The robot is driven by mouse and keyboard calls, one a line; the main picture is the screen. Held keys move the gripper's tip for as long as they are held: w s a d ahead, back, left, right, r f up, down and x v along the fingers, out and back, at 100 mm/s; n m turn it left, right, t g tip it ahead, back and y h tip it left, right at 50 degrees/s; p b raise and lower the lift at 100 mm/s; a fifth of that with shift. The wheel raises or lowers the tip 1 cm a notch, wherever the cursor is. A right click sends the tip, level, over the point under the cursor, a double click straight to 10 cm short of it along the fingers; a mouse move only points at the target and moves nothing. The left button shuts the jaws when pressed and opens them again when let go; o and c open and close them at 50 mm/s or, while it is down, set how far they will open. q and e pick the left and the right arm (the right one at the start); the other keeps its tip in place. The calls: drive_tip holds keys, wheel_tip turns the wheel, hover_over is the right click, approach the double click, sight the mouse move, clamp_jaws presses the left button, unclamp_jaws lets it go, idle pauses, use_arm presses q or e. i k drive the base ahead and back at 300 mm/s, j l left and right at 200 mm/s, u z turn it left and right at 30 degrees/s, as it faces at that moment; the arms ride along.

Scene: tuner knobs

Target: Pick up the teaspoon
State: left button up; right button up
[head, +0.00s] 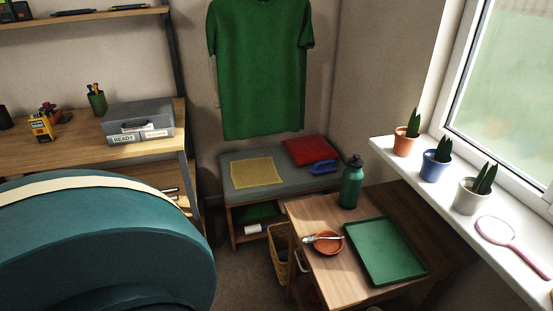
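A small silvery utensil that looks like the teaspoon (313,238) lies across the rim of a round orange-brown dish (328,247). The dish sits near the left edge of a small wooden table (312,270). The spoon is small here, so its exact shape is hard to tell. Neither of my grippers is in the head view.
A green tray (383,252) lies right of the dish, and a green bottle (351,183) stands behind it. A wicker basket (280,262) is on the floor beside the table. A large teal rounded shape (100,240) fills the lower left. Potted plants line the windowsill (400,168).

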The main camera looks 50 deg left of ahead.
sight(309, 240)
drive_tip(key=u, duration=1.15)
